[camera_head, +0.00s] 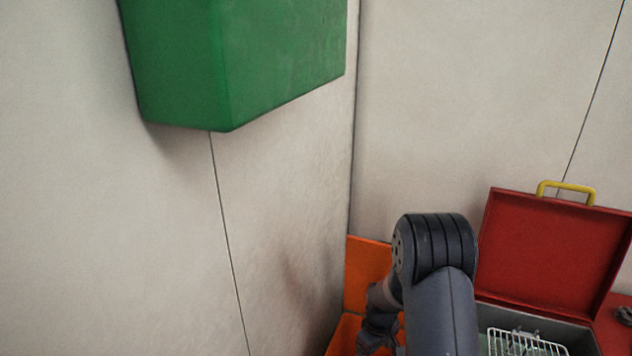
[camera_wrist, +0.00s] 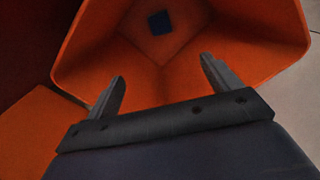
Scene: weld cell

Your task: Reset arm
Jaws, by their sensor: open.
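My gripper (camera_wrist: 162,88) shows in the wrist view with its two fingers spread apart and nothing between them. It points into an orange bin (camera_wrist: 85,55), whose inner walls slope to a corner. A small dark blue square thing (camera_wrist: 160,22) lies inside the bin, beyond the fingertips and apart from them. In the head view my dark arm (camera_head: 437,290) is bent at the lower middle right, in front of the orange bin (camera_head: 368,268). The fingers are hidden there.
An open red toolbox (camera_head: 550,250) with a yellow handle (camera_head: 566,190) stands right of my arm. A white wire rack (camera_head: 522,343) shows in it. A green box (camera_head: 230,60) hangs on the wall at upper left. Pale walls meet in a corner behind the arm.

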